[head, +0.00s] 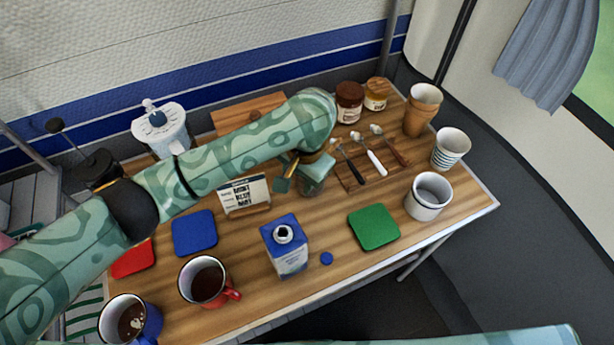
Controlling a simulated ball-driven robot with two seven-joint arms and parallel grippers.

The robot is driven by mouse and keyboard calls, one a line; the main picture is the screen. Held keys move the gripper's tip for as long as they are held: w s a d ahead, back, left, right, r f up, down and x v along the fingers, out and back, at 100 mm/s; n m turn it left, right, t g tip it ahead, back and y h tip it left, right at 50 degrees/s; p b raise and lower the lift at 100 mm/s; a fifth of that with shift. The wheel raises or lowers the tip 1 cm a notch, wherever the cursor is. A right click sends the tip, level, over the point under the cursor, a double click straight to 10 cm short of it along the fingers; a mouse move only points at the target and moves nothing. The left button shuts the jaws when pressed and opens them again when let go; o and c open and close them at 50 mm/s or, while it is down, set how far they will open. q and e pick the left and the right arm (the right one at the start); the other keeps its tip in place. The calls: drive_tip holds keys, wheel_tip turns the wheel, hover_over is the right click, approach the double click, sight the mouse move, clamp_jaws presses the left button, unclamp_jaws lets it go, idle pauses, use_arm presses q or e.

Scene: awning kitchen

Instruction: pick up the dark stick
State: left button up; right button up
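A dark-handled spoon (356,170), the thing here most like a dark stick, lies on a small wooden board at the right of the table. A white-handled spoon (376,162) and a brown-handled one (397,154) lie beside it. My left arm reaches across the table from the left, and its gripper (287,187) is just left of the board, apart from the dark handle. The hand and its angle partly hide the fingers, so I cannot tell whether they are open. My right gripper is out of view.
A blue and white carton (287,250), a label card (244,195) and a green coaster (374,227) are nearby. A white mug (428,196), a striped cup (450,148), stacked brown cups (422,108) and jars (349,102) stand around the spoons. A red mug (204,282) stands front left.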

use_arm(q)
clamp_jaws()
drive_tip(key=shift+r, duration=0.15)
